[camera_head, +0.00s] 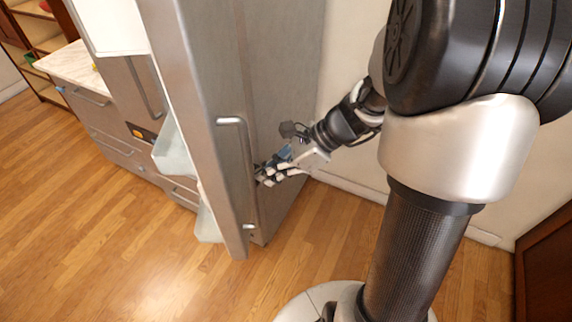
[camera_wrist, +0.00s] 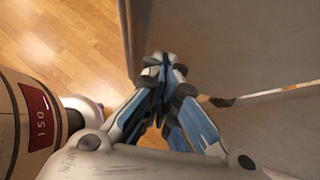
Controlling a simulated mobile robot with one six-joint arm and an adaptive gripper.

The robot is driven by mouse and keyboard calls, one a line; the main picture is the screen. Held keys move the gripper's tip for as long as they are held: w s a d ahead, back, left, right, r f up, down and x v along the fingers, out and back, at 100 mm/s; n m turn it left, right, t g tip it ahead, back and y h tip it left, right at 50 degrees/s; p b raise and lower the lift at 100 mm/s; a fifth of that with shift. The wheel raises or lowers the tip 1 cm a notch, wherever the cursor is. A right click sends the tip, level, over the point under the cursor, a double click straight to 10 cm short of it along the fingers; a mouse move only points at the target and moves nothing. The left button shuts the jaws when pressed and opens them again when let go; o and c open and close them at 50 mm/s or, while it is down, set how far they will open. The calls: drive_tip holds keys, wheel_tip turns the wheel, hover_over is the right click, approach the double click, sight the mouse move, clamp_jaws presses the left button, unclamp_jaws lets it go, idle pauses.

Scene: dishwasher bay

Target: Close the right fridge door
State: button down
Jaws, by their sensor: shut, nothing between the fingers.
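The grey fridge door (camera_head: 200,70) stands open, with pale bins (camera_head: 174,150) on its inner side at the left. Its long vertical bar handle (camera_head: 238,150) is on the outer face. My gripper (camera_head: 262,178) is just right of the handle's lower half, low beside the door. In the wrist view my gripper (camera_wrist: 163,62) has its fingers together and empty in front of a grey panel (camera_wrist: 225,40). Whether the fingertips touch the door or handle cannot be told.
A counter with drawers (camera_head: 110,125) stands left of the fridge, and a wooden shelf (camera_head: 35,35) is farther back. The wood floor (camera_head: 90,230) is clear at the left front. A pale wall (camera_head: 345,60) is behind my arm, and a dark brown cabinet (camera_head: 545,270) is at the lower right.

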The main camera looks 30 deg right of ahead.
sight(236, 184)
drive_tip(key=shift+w+a+f+b, duration=0.1)
drive_tip(key=shift+w+a, duration=0.2)
drive_tip(key=shift+a, duration=0.35)
drive_tip(key=shift+w+a+r+b, duration=0.1)
drive_tip(key=shift+w+a, duration=0.25)
drive_tip(key=shift+a, duration=0.25)
drive_tip(key=shift+w+a+f+b, duration=0.1)
drive_tip(key=shift+w+a, duration=0.2)
drive_tip(key=shift+a, duration=0.35)
drive_tip(key=shift+w+a, duration=0.1)
